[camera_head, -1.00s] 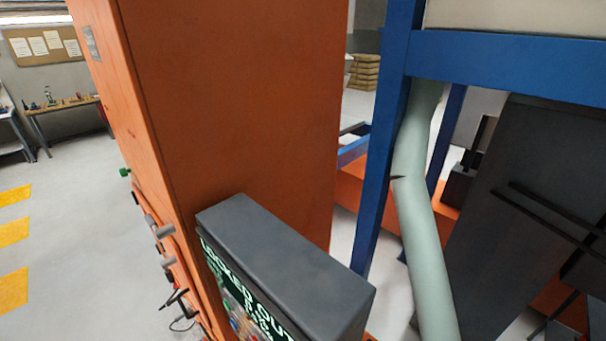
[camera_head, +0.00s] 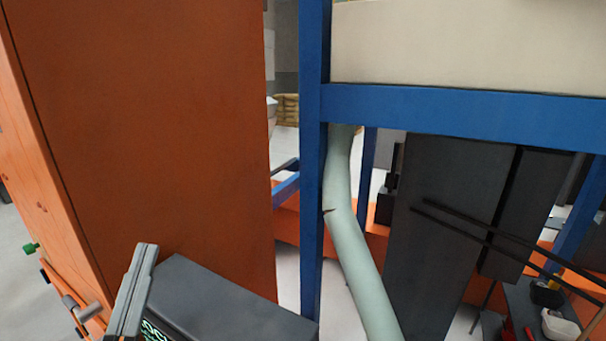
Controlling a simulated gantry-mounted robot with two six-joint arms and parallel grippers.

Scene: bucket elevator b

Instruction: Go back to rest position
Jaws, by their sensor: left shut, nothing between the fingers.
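My left gripper (camera_head: 143,258) shows at the bottom left, grey, with its fingers pointing up and pressed together. It is shut and empty. It stands in front of the orange cabinet (camera_head: 150,130), at the left end of a dark grey box (camera_head: 225,298) with green lettering. I cannot tell whether it touches the box. My right gripper is out of view.
Handles and a green knob (camera_head: 31,248) stick out of the cabinet's left side. A blue frame (camera_head: 312,150) and a pale green pipe (camera_head: 358,260) stand to the right. Dark machinery (camera_head: 440,220) fills the far right. Small items lie at the lower right.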

